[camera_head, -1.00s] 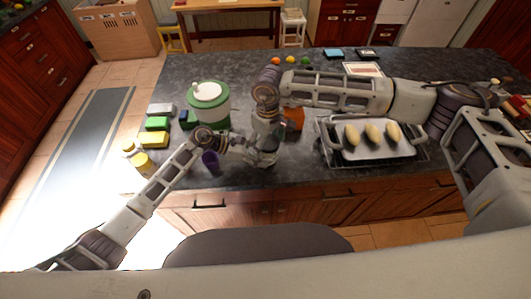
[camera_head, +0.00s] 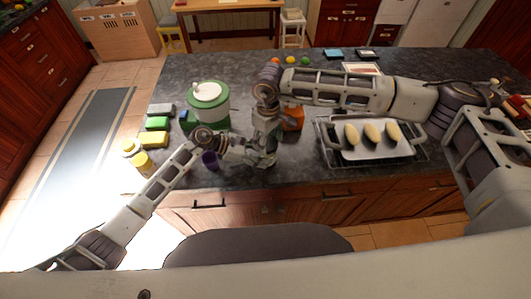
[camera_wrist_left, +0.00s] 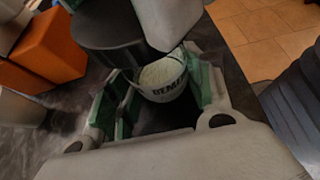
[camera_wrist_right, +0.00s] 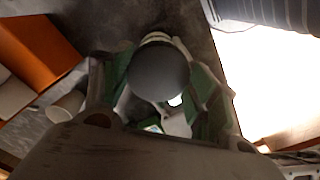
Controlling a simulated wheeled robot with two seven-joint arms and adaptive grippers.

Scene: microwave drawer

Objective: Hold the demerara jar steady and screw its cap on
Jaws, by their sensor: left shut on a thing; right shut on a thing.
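The demerara jar (camera_wrist_left: 168,92) is white with dark lettering and an open, pale-filled top in the left wrist view. My left gripper (camera_wrist_left: 158,98) is shut around it with its green pads; it also shows low in the head view (camera_head: 266,152). The dark round cap (camera_wrist_right: 158,72) is between the green-padded fingers of my right gripper (camera_wrist_right: 160,100), which is shut on it. In the left wrist view the cap (camera_wrist_left: 105,35) is above the jar and off to the left, apart from it. In the head view, the arms mostly hide jar and cap.
An orange box (camera_head: 293,119) stands just behind right of my grippers. A purple cup (camera_head: 210,160) is close beside my left wrist. A green-and-white canister (camera_head: 209,102) stands behind left. A tray (camera_head: 368,152) with several pale loaves lies right.

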